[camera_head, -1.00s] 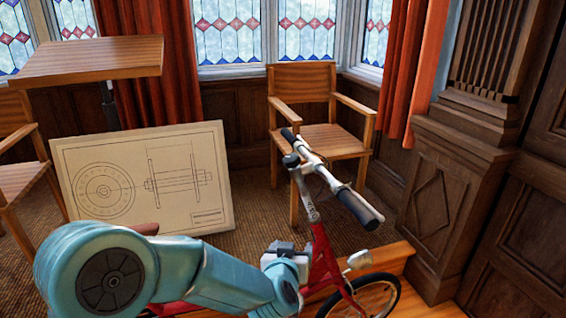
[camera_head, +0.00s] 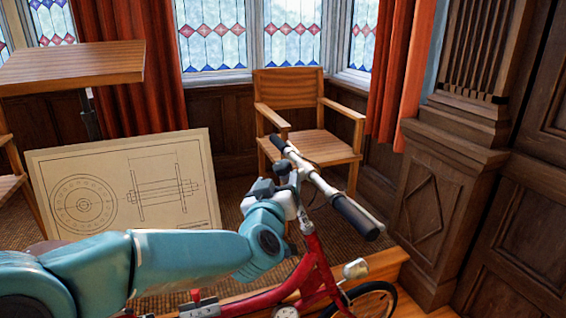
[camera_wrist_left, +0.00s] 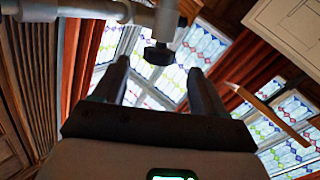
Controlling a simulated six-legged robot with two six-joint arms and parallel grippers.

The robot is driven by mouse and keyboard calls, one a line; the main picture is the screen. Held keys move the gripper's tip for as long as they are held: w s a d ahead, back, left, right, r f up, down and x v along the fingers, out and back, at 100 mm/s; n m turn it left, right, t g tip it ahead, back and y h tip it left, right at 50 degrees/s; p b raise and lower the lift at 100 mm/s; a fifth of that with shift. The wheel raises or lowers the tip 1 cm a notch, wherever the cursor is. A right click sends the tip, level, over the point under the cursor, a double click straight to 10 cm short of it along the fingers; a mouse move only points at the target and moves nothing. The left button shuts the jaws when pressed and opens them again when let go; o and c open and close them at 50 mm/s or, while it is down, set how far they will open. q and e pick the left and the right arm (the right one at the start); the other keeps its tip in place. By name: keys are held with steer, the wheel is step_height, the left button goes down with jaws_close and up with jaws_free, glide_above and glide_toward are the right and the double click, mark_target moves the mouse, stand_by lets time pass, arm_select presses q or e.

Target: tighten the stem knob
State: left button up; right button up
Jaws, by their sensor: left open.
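A red bicycle (camera_head: 322,272) stands with its silver stem and handlebar (camera_head: 318,180) toward the chair. The stem knob (camera_wrist_left: 159,54) is dark and round in the left wrist view, hanging from a grey clamp beside the bar. My left gripper (camera_wrist_left: 158,66) is open and empty; its two dark fingers point at the knob, which shows between and just past the tips, apart from them. In the head view my left gripper (camera_head: 272,180) is beside the stem, partly hidden by its own wrist. My right gripper is in no view.
A drawing board (camera_head: 200,185) with a wheel drawing leans behind my left arm. A wooden chair (camera_head: 318,140) stands behind the handlebar. A wooden table (camera_head: 70,66) is at the left, and a dark carved panel (camera_head: 435,215) at the right.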

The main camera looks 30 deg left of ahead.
mark_target(283, 165)
arm_select(q)
steer(key=p+x, duration=0.1)
steer(key=x, duration=0.7)
steer(key=shift+w+a+p, duration=0.1)
steer(key=shift+a+p, duration=0.05)
steer(key=shift+p, duration=0.25)
steer(key=shift+w+r, duration=0.1)
steer(key=shift+w, duration=0.25)
steer(key=shift+a, duration=0.1)
steer(key=shift+c, duration=0.4)
steer(key=c, duration=0.9)
